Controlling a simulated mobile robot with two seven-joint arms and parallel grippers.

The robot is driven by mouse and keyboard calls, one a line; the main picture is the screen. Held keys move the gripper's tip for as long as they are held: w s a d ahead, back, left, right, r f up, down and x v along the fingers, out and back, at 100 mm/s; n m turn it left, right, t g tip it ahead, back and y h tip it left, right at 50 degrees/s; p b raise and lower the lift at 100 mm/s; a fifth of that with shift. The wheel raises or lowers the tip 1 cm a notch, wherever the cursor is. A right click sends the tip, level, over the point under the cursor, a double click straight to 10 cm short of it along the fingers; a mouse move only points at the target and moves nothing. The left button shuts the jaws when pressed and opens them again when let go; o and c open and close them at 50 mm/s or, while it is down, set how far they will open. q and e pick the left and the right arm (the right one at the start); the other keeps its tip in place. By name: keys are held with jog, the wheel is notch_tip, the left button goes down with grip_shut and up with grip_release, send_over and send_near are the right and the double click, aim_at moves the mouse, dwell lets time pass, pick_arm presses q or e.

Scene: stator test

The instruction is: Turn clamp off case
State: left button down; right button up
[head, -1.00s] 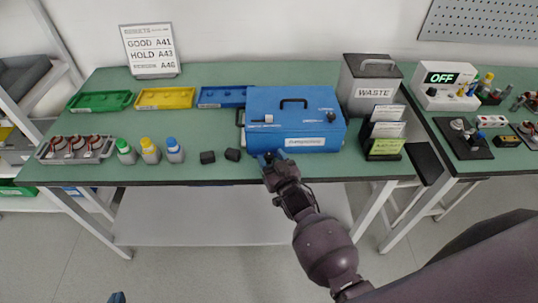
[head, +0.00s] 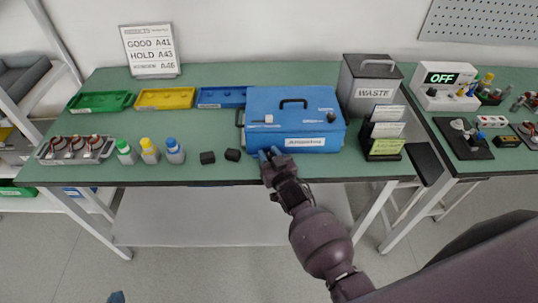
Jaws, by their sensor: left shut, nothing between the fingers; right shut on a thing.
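The blue case (head: 310,120) stands closed on the green workbench, with a black carry handle on its lid and a label on its front. My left gripper (head: 117,297) shows only as a blue tip at the bottom edge, shut and empty, far from the case.
Two black blocks (head: 207,157) and three capped bottles (head: 150,152) stand left of the case. Green, yellow and blue trays (head: 165,98) line the back. A waste bin (head: 370,85) and a card holder (head: 385,135) stand close on the right.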

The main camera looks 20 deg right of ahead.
jog(key=shift+d+r+n+y+p, duration=0.1)
jog(key=shift+n+y+p, duration=0.4)
jog(key=shift+y, duration=0.3)
jog(key=shift+n+g+y+p, duration=0.45)
jog(key=shift+n+y, duration=0.35)
jog(key=shift+y, duration=0.4)
jog(key=shift+n+g+y, duration=0.25)
jog(key=shift+n+y, duration=0.25)
jog(key=shift+y, duration=0.2)
jog(key=shift+n+g+y, duration=0.7)
jog(key=shift+n+y, duration=0.2)
jog(key=shift+y, duration=0.3)
jog(key=shift+n+g+y, duration=0.3)
jog(key=shift+y, duration=0.1)
